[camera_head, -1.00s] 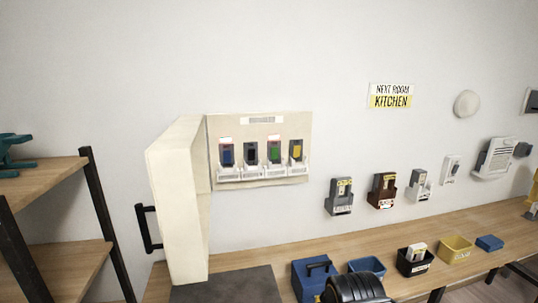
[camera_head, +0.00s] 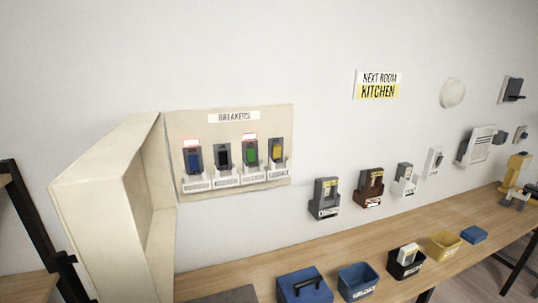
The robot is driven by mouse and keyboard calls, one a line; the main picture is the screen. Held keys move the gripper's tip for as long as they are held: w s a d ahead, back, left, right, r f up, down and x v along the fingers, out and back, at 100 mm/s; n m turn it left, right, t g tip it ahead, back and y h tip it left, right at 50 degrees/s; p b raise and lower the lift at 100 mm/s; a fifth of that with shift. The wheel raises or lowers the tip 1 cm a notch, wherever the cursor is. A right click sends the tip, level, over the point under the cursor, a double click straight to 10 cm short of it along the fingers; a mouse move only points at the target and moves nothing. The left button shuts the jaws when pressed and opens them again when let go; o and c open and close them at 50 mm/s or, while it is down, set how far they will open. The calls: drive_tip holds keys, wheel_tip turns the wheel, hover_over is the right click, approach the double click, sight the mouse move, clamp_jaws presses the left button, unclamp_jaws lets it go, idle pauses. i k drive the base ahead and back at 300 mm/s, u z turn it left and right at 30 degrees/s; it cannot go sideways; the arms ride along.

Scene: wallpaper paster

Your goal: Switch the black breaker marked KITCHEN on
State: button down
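The breaker panel (camera_head: 235,187) is on the wall left of centre, under a "BREAKERS" label. It holds a row of breakers: blue (camera_head: 195,160), black (camera_head: 222,156), green (camera_head: 250,153) and yellow (camera_head: 277,152). The black breaker is second from the left. White labels sit under the breakers, but their words are too small to read, so I cannot confirm which is marked KITCHEN. I cannot tell the black switch's position. My gripper is not in view.
The panel's cream door (camera_head: 105,200) stands open on the left. A workbench (camera_head: 420,235) runs below, with a blue toolbox (camera_head: 305,287) and several small bins. Wall devices and a "NEXT ROOM KITCHEN" sign (camera_head: 378,84) are to the right. A shelf post (camera_head: 40,225) is at left.

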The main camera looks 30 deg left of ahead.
sight(223, 156)
drive_tip(key=k, duration=0.95)
drive_tip(key=u, duration=2)
drive_tip(key=i, duration=0.5)
drive_tip(key=z, duration=0.05)
